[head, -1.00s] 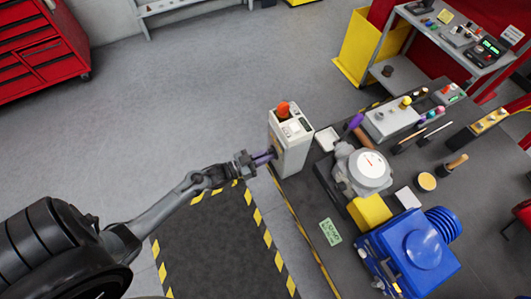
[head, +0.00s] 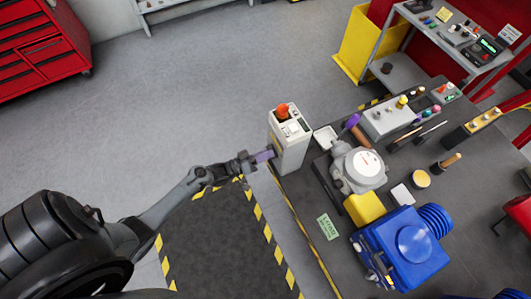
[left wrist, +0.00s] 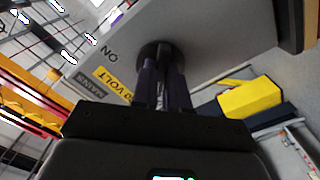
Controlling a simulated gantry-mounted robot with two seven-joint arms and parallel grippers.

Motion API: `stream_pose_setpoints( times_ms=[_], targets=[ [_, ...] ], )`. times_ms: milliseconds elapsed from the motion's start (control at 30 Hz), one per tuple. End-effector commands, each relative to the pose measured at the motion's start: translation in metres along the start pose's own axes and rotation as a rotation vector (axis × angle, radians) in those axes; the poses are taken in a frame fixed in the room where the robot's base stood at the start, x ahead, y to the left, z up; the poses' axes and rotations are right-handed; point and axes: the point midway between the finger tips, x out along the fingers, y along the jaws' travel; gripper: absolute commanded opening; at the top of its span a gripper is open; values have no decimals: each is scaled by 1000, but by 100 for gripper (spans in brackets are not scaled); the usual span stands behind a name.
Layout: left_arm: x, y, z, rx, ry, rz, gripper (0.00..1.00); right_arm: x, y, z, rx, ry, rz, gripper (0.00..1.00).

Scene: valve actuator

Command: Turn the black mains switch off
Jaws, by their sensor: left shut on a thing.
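A tall pale control box (head: 290,145) with an orange-red knob (head: 282,111) on top stands at the table's left edge. The black mains switch (left wrist: 153,50) is a round dark knob on the box's side face. "ON", "MAINS" and yellow "VOLT" labels show beside it in the left wrist view. My left gripper (head: 268,155) meets that side face from the left. Its purple fingers (left wrist: 163,82) are shut on the switch. The fingers hide much of the knob, and I cannot read its exact setting. The switch is hidden in the head view. My right gripper is not in view.
On the dark table, a grey gauge device (head: 360,168), a yellow block (head: 364,208) and a blue actuator (head: 400,250) stand right of the box. A striped floor mat (head: 215,245) lies below my left arm. Open floor extends behind the box.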

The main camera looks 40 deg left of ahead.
Motion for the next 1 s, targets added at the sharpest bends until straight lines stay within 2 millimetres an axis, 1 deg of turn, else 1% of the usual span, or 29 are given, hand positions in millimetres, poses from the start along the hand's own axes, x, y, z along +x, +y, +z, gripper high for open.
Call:
stream_pose_setpoints(
  times_ms=[500,533,600,700,1000],
  targets=[
    [0,0,0,-24,0,1,0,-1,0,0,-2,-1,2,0],
    [0,0,0,-24,0,1,15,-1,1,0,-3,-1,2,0],
    [0,0,0,-24,0,1,26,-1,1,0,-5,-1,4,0],
    [0,0,0,-23,0,1,39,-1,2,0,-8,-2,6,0],
    [-1,0,0,-23,0,0,39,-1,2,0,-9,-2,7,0]
  ],
)
